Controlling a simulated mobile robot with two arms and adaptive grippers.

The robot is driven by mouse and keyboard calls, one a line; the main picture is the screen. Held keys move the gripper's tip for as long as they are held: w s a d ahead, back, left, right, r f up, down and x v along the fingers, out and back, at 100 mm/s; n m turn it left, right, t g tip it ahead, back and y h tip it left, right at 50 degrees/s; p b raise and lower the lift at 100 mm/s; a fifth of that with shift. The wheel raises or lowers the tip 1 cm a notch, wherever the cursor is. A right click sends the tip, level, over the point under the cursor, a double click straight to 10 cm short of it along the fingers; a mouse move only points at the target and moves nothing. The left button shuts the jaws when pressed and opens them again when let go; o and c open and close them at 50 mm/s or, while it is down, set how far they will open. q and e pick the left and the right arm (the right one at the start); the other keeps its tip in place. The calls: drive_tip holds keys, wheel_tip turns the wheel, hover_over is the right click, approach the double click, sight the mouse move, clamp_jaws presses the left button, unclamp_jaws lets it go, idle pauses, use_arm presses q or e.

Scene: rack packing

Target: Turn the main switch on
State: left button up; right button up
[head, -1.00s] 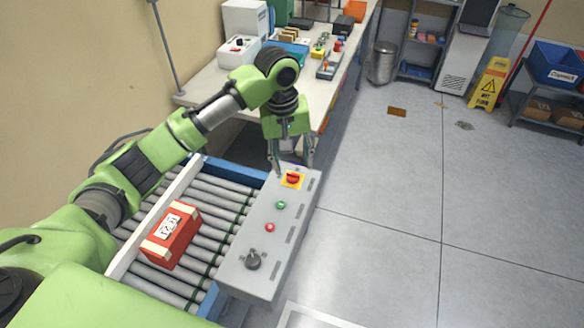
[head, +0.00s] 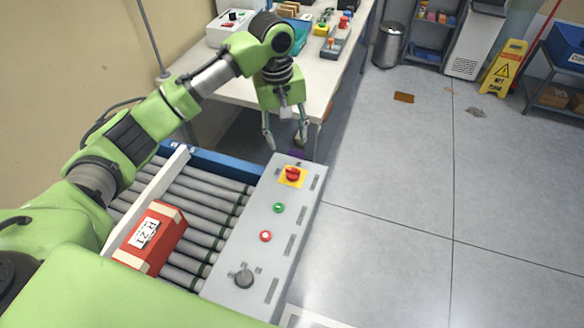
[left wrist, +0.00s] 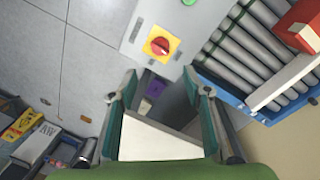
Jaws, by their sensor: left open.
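The main switch appears to be the red rotary knob (head: 292,174) on a yellow plate at the far end of the grey control panel (head: 256,205). The knob also shows in the left wrist view (left wrist: 159,46), uncovered, with its grip slanting; I cannot read its on or off marks. My left gripper (head: 286,143) is open and empty, fingers pointing down, just beyond the panel's far end and apart from the knob. In the left wrist view its fingertips (left wrist: 158,95) are spread below the knob. My right gripper is not in view.
The panel also has a green button (head: 278,208), a red button (head: 265,236) and a dark grey selector (head: 244,277). A red box (head: 150,238) lies on the roller conveyor (head: 208,225) to the left. A worktable (head: 318,82) stands behind.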

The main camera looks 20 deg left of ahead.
sight(292, 170)
use_arm(q)
drive_tip(key=f, duration=0.4)
drive_tip(key=f+p, duration=0.1)
drive_tip(key=f, duration=0.2)
drive_tip(key=d+f+p, duration=0.1)
drive_tip(key=f, duration=0.3)
drive_tip(key=shift+d+f, duration=0.1)
drive_tip(key=shift+f, duration=0.8)
drive_tip(key=shift+w, duration=0.1)
